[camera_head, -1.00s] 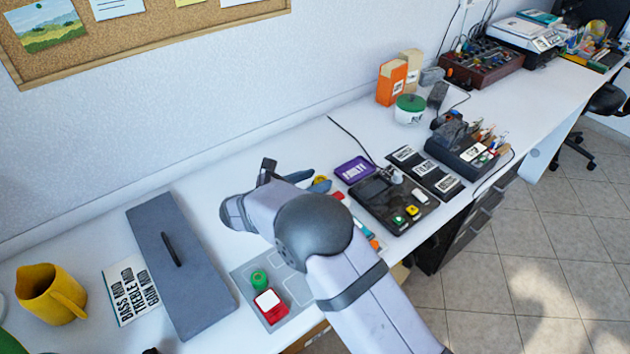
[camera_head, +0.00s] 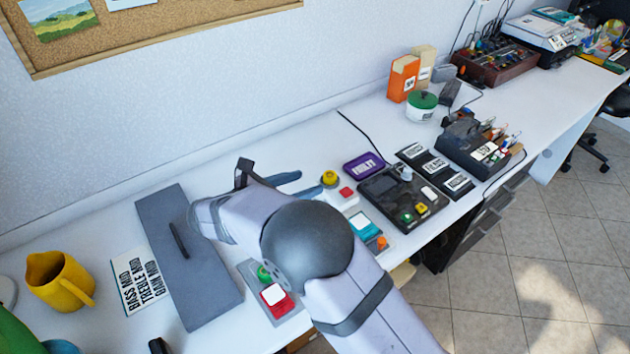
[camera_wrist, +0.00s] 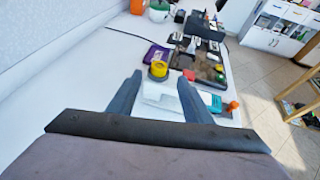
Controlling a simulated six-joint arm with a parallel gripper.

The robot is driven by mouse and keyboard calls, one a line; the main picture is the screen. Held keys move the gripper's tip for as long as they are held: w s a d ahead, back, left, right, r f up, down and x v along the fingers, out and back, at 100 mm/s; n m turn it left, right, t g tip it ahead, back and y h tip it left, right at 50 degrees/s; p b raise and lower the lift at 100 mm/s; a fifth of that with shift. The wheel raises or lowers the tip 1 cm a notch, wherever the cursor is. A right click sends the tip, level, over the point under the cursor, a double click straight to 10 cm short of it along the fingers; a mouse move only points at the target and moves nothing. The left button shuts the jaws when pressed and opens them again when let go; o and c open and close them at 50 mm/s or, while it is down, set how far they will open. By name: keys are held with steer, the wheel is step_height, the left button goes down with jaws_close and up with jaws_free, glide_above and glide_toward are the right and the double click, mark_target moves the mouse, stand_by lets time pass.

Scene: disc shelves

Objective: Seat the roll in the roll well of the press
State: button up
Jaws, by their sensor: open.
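My gripper (camera_head: 311,183) is open and low over the desk. Its two blue-grey fingers (camera_wrist: 160,77) point forward in the wrist view, with nothing seen held between them. A round yellow piece (camera_head: 330,178) stands just beyond the fingertips. It shows between the tips in the wrist view (camera_wrist: 158,69), apart from them as far as I can tell. A white unit with a red part (camera_head: 346,194) lies beside it; the wrist view shows its pale body (camera_wrist: 160,92) between the fingers. I cannot tell which piece is the roll, or which unit is the press; no roll well is clearly visible.
A black device with coloured buttons (camera_head: 405,200) and a purple box (camera_head: 363,165) lie to the right. A grey panel with a handle (camera_head: 190,260), a label card (camera_head: 137,283) and a yellow mug (camera_head: 58,281) are left. A red unit (camera_head: 275,297) is near the front edge.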

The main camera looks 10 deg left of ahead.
steer(key=s+d+f+m+g, duration=0.2)
steer(key=s+d+m+g, duration=0.3)
steer(key=d, duration=0.5)
steer(key=s+d+f+m+g, duration=0.2)
steer(key=s+d+m+g, duration=0.2)
steer(key=d+m, duration=0.5)
steer(key=s+d+f+m+g+y, duration=0.2)
steer(key=s+d+m+y, duration=0.5)
steer(key=s+m, duration=0.7)
steer(key=shift+s+d+f+m, duration=0.4)
steer(key=shift+d+f+m, duration=0.2)
steer(key=shift+d, duration=0.3)
steer(key=shift+r, duration=0.15)
step_height(320, 180, up, 13)
steer(key=p, duration=1.3)
steer(key=shift+r, duration=0.15)
